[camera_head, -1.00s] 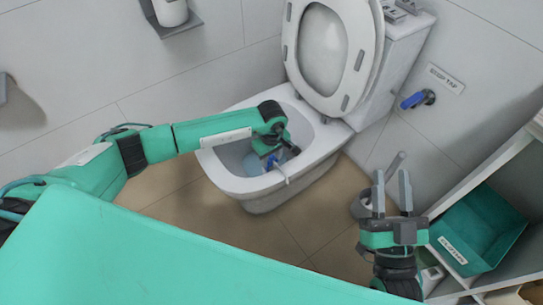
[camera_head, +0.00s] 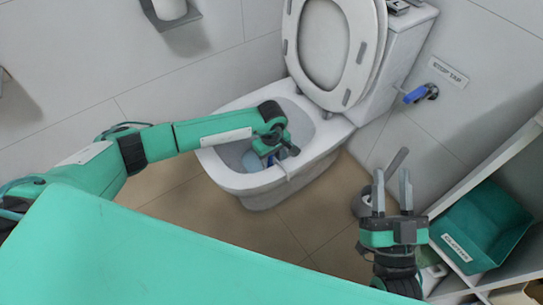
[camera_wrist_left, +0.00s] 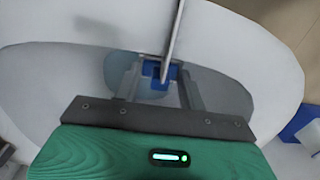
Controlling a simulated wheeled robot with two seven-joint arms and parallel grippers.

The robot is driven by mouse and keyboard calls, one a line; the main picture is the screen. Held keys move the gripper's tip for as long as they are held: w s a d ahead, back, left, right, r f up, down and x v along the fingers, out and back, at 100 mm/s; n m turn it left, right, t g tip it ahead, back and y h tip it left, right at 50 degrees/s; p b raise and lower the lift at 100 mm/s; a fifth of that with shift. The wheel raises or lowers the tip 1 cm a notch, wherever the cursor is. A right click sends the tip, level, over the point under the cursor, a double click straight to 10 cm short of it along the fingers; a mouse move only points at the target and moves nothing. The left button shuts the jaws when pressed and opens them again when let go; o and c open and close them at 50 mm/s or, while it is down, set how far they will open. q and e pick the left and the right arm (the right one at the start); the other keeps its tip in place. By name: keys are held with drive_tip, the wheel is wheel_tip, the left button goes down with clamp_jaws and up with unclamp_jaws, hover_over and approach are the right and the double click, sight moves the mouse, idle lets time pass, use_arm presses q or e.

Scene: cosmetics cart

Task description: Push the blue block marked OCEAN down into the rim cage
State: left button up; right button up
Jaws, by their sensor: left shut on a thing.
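The toilet bowl (camera_head: 222,178) stands with its lid and seat up. My left gripper (camera_head: 268,160) reaches down into the bowl near its front rim. In the left wrist view my left gripper (camera_wrist_left: 158,78) has its fingers on either side of a blue block (camera_wrist_left: 153,72) and is shut on it. The block's marking cannot be read. A thin pale hanger of the rim cage (camera_wrist_left: 174,38) crosses over the rim beside the block; it also shows in the head view (camera_head: 281,171). The cage itself is mostly hidden. My right gripper (camera_head: 392,192) is open and empty, away from the bowl.
A blue-handled stop tap (camera_head: 415,95) is on the wall at right. A shelf unit with a green bin (camera_head: 484,226) stands at far right, close to my right gripper. A brush holder (camera_head: 362,203) stands behind that gripper. A teal panel fills the lower left.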

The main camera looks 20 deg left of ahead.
sight(272, 156)
use_arm(q)
drive_tip(key=o, duration=1)
drive_tip(key=shift+f, duration=0.1)
drive_tip(key=shift+o, duration=0.2)
wheel_tip(272, 156, up, 14)
drive_tip(key=p, duration=0.3)
drive_tip(key=shift+f, duration=0.1)
